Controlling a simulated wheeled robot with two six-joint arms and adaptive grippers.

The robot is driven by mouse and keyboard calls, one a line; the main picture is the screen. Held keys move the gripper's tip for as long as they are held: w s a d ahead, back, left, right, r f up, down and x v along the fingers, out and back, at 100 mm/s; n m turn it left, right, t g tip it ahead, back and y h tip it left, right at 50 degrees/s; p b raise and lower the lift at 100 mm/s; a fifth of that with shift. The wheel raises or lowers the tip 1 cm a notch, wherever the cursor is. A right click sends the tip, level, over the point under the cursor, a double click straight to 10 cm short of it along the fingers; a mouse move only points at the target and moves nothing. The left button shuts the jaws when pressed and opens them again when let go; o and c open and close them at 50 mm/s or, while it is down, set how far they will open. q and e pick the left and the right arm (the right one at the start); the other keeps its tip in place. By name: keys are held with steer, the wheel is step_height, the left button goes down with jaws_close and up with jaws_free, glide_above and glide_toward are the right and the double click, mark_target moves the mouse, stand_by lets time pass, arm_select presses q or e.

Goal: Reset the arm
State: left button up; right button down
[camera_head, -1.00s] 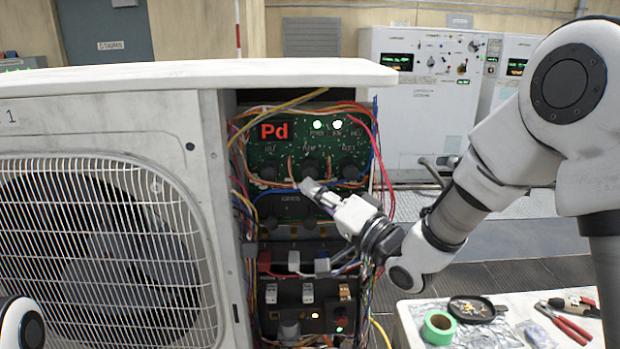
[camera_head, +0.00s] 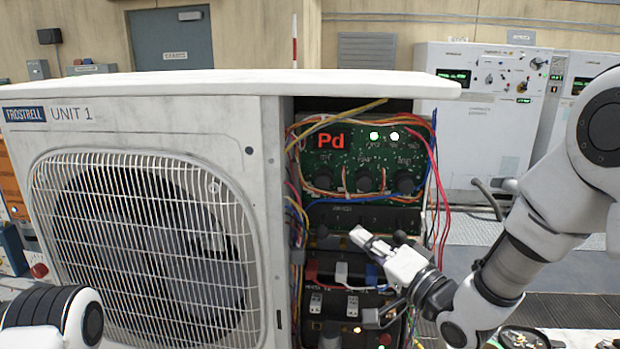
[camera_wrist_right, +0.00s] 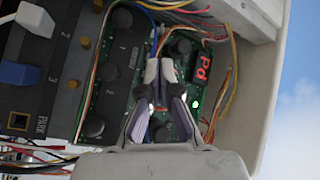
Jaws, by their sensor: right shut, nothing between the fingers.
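My right gripper (camera_head: 362,237) is in front of the open control bay of the condenser unit (camera_head: 270,225), below the green board (camera_head: 345,165) with the red "Pd" display (camera_head: 330,141). Its fingers are shut with nothing between them. In the right wrist view the closed fingers (camera_wrist_right: 160,62) lie over the knobs and wires of the panel, and the red display (camera_wrist_right: 204,66) shows beside them. I cannot tell whether the fingertips touch anything. Part of my left arm (camera_head: 60,318) shows at the lower left; its gripper is out of the picture.
Loose coloured wires (camera_head: 437,190) hang along the bay's right edge, close to my right arm. The fan grille (camera_head: 145,235) fills the unit's left side. White control cabinets (camera_head: 480,110) stand behind. A black dish (camera_head: 522,338) is at the bottom right.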

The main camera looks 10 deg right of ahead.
steer(key=s+d+f+m+g+h+b, duration=0.15)
steer(key=s+f+g, duration=0.3)
steer(key=f, duration=1.45)
steer(key=s+d+f+g+h+b, duration=0.1)
steer(key=s+f+g+h+b, duration=0.3)
steer(key=f, duration=1.5)
steer(key=s+d+f+n+g+h, duration=0.1)
steer(key=s+f+n+g, duration=0.1)
steer(key=s, duration=0.6)
steer(key=s+d+f+n+g+h, duration=0.1)
steer(key=s+d+f+n+g, duration=0.1)
steer(key=s+f, duration=0.5)
steer(key=s+d+f+n+g+h+p, duration=0.1)
steer(key=s+d+f+n+g, duration=0.1)
steer(key=s, duration=0.7)
step_height(320, 180, down, 3)
steer(key=n+g, duration=0.1)
steer(key=g, duration=0.2)
steer(key=shift+d+r+n+h, duration=0.15)
steer(key=shift+d+n+h, duration=0.05)
steer(key=shift+n+h, duration=0.15)
